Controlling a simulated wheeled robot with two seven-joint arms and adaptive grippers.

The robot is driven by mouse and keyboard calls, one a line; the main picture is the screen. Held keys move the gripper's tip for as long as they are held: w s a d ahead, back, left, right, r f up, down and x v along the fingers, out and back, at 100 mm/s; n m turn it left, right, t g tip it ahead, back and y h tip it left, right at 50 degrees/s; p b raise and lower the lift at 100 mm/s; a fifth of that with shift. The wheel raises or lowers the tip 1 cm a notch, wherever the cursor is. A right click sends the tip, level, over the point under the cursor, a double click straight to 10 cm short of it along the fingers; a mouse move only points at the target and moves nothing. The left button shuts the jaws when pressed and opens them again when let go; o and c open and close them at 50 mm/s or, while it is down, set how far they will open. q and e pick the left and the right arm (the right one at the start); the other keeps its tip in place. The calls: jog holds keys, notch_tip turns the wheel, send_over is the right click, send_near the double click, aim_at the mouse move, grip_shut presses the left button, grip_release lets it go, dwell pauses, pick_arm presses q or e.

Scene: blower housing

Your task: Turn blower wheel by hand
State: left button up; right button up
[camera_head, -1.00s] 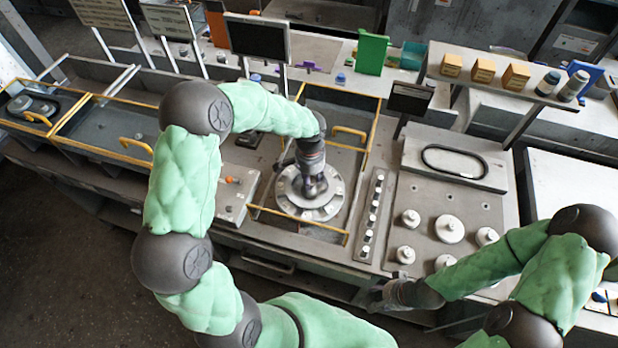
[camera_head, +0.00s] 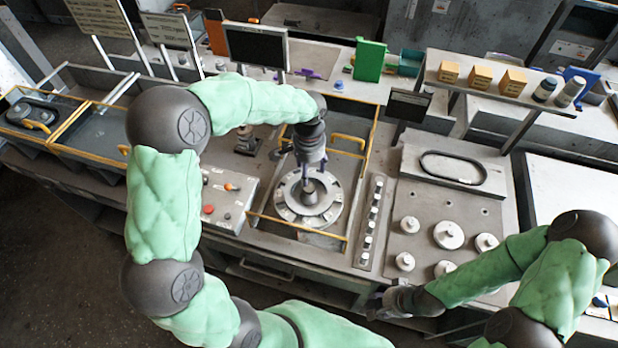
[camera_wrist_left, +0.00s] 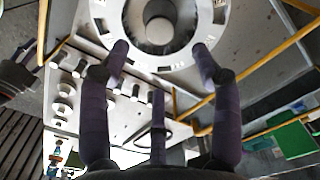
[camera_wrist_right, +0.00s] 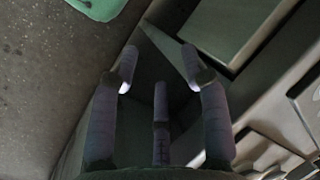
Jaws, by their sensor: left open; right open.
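The blower wheel (camera_head: 288,207) is a round light-grey disc with a ring of small marks and a dark round hub (camera_head: 311,191) in its middle. It lies in a yellow-railed bay at the centre of the bench. My left gripper (camera_head: 311,166) is open and empty above the wheel. In the left wrist view, its fingers (camera_wrist_left: 160,47) are spread over the near part of the wheel's ring (camera_wrist_left: 109,13), with the hub (camera_wrist_left: 159,24) beyond the tips. My right gripper (camera_head: 380,304) is open and empty at the bench's front edge, away from the wheel; its fingers (camera_wrist_right: 158,51) show apart.
Left of the wheel is a control box (camera_head: 222,203) with red and orange knobs. Right of it are a strip of small knobs (camera_head: 371,222) and a panel with several white discs (camera_head: 448,234). Yellow rails (camera_head: 296,228) edge the bay. A dark screen (camera_head: 257,45) stands behind.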

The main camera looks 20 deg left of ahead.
pick_arm(q)
jog(key=shift+r, duration=1.8)
